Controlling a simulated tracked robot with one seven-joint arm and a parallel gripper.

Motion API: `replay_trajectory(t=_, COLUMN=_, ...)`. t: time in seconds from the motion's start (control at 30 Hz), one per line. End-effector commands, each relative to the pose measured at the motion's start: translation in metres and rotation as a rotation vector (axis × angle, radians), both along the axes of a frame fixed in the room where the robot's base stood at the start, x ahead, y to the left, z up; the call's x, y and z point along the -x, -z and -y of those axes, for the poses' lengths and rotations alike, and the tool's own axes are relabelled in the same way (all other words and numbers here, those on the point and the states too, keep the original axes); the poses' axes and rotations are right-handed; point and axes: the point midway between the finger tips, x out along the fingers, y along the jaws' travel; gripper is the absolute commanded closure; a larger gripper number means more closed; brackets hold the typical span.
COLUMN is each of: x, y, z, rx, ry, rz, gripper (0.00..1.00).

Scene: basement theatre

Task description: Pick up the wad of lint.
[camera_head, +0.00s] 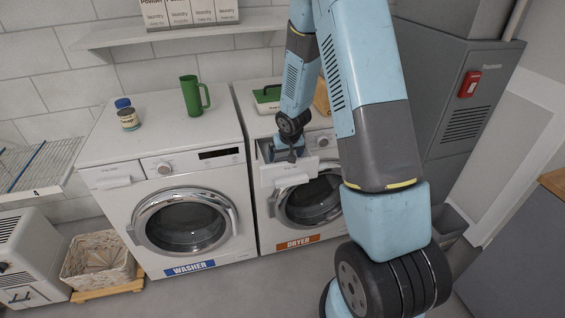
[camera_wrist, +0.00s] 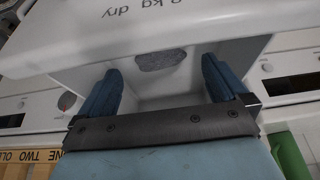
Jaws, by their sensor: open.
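The wad of lint (camera_wrist: 160,61) is a grey, speckled oval in the wrist view. It is in the opened drawer of the dryer, near the inside of the drawer's front. My gripper (camera_wrist: 161,70) is open, with one blue finger on either side of the lint and a gap on both sides. I cannot tell whether the fingertips touch the drawer floor. In the head view my gripper (camera_head: 285,151) reaches down into the pulled-out drawer (camera_head: 285,171) at the dryer's top left. The lint does not show there.
The dryer (camera_head: 247,105) stands right of the washer (camera_head: 153,155). A green mug (camera_head: 191,95) and a blue-lidded jar (camera_head: 127,117) stand on the washer. A green-topped item (camera_head: 266,95) lies on the dryer. A wicker basket (camera_head: 98,262) is on the floor at left. A grey cabinet (camera_head: 465,100) stands at right.

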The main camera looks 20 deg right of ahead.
Motion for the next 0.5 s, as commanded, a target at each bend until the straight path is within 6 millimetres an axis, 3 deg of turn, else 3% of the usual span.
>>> replay_trajectory(t=0.3, x=-0.018, y=0.032, z=0.000, rx=0.000, ry=-0.001, rz=-0.003, gripper=0.00)
replay_trajectory(t=0.5, x=-0.021, y=0.039, z=0.001, rx=0.000, ry=-0.001, rz=-0.001, gripper=0.00)
